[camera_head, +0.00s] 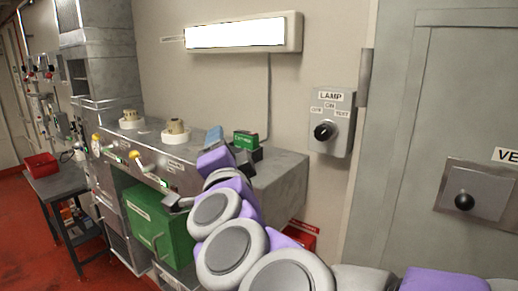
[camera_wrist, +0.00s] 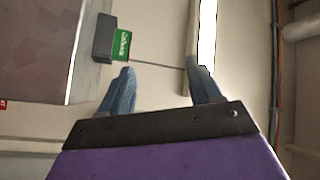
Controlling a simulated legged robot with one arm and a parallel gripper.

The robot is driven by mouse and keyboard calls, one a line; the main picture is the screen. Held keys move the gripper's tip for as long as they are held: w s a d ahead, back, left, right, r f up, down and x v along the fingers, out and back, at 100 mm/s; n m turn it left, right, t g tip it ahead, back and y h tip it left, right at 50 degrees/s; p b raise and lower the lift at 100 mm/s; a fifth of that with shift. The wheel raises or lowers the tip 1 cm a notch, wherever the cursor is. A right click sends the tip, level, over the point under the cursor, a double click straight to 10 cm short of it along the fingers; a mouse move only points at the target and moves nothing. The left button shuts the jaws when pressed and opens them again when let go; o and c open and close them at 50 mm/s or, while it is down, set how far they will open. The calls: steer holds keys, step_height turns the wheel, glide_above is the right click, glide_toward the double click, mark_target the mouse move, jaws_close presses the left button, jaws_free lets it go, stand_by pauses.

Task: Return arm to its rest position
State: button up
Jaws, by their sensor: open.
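My arm, purple and pale grey, rises from the bottom of the head view and reaches up to the bench. My gripper (camera_head: 222,138) is at the right end of the grey bench (camera_head: 278,172), in front of the small green box. In the wrist view my gripper (camera_wrist: 160,92) shows two blue fingers spread apart, with nothing between them but wall and a thin cable. The green box (camera_head: 246,140) sits in a dark holder on the bench; it also shows in the wrist view (camera_wrist: 121,45), beyond the left finger and apart from it.
A lit lamp (camera_head: 236,33) and a lamp switch box (camera_head: 331,121) are on the wall. A grey cabinet door (camera_head: 440,110) stands at the right. Two round cream fittings sit on the bench. A side table (camera_head: 62,183) with a red bin (camera_head: 41,165) is at left, beside open red floor.

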steer(key=s+d+f+n+g+y+b, duration=0.1)
steer(key=s+f+n+g, duration=0.25)
steer(key=f, duration=0.55)
steer(key=s+f+n+g+y+b, duration=0.1)
steer(key=s+f+n+g+b, duration=0.2)
steer(key=f, duration=0.6)
steer(key=s+d+f+n+g+y, duration=0.1)
steer(key=s+f+n+g, duration=0.3)
steer(key=f, duration=0.5)
steer(key=s+d+f+g+h+b, duration=0.1)
steer(key=s+d+f+g+h, duration=0.2)
steer(key=s+d+f+g, duration=0.2)
steer(key=s+d+f+g+h+b, duration=0.2)
steer(key=s+d+f+g, duration=0.3)
steer(key=s+d+f, duration=0.6)
steer(key=s+d, duration=0.2)
steer(key=s, duration=0.4)
steer(key=shift+d+f+g+h+b, duration=0.2)
steer(key=shift+f+g+h+b, duration=0.1)
steer(key=shift+f+g+h, duration=0.1)
